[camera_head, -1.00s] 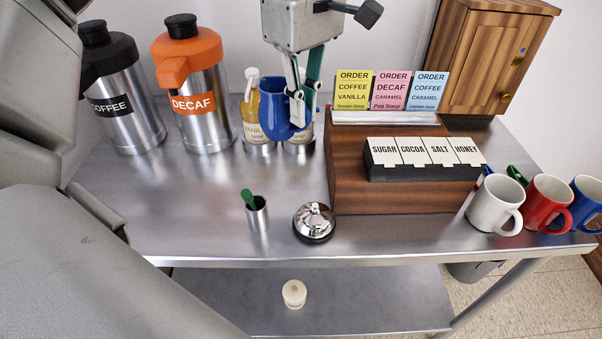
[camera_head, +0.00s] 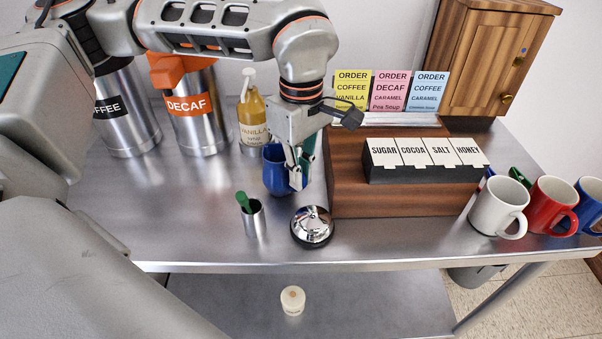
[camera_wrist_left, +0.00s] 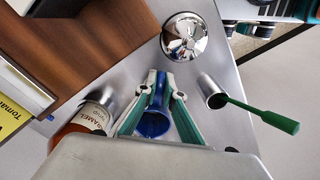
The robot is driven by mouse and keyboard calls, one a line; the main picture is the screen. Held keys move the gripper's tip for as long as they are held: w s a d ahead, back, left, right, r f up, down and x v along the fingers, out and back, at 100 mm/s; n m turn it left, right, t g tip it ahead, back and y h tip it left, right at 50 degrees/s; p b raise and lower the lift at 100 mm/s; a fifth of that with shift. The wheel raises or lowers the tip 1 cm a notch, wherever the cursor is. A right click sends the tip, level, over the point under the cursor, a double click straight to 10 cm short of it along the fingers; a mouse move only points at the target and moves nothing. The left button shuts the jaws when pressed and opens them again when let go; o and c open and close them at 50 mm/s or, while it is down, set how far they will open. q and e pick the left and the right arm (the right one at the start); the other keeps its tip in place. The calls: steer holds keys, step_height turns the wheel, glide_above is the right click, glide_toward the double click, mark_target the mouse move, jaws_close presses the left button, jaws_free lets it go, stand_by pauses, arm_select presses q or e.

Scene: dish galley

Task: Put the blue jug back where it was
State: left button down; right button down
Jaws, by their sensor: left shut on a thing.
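The blue jug (camera_head: 276,172) is upright behind the metal cup and the bell in the head view, left of the wooden stand. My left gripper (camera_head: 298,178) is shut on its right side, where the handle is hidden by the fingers. In the left wrist view the jug (camera_wrist_left: 154,118) sits between the two fingers of my left gripper (camera_wrist_left: 157,92), with its blue inside showing. I cannot tell whether its base touches the steel counter (camera_head: 190,215). My right gripper is not in view.
A metal cup (camera_head: 255,221) with a green-handled tool and a bell (camera_head: 312,227) stand close in front. The wooden stand (camera_head: 350,185) is close on the right. The counter left of the cup is clear.

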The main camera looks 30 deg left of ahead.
arm_select(q)
steer(key=shift+f, duration=0.1)
steer(key=c, duration=2.2)
jaws_free()
steer(key=shift+o, duration=0.2)
step_height(320, 180, up, 12)
steer(key=p, duration=0.1)
steer(key=shift+d, duration=0.1)
